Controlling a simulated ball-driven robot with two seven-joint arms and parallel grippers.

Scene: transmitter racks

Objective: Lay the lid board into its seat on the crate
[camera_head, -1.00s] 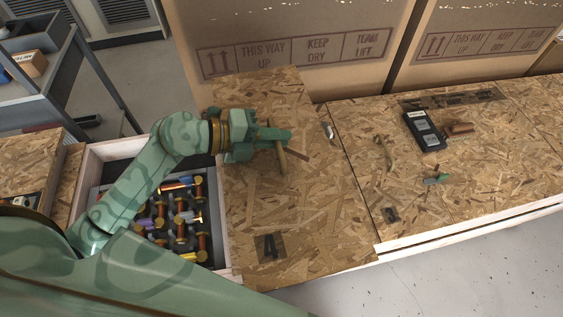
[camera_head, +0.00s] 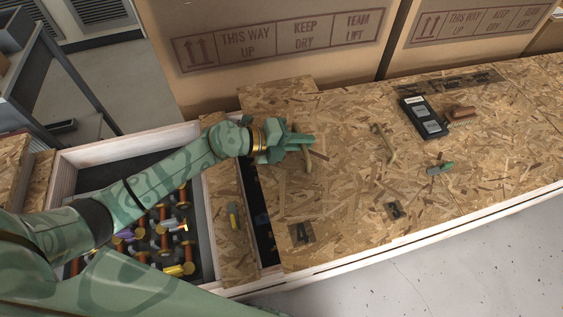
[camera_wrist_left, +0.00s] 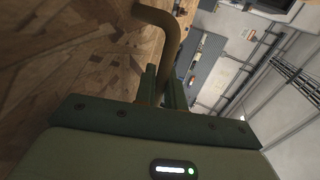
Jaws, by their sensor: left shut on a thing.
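My left gripper (camera_head: 303,142) is shut on this handle, and the handle also shows between the fingers in the left wrist view (camera_wrist_left: 164,50). The board lies over the crate (camera_head: 325,266), close against the board marked 3 on its right. I cannot tell whether it is flush or raised. A dark open gap (camera_head: 262,225) shows along its left edge. Its far end reaches a little past the far edge of the neighbouring board. My right gripper is not in view.
Further left is an open bay with several coloured parts. Large cartons (camera_head: 290,40) stand behind.

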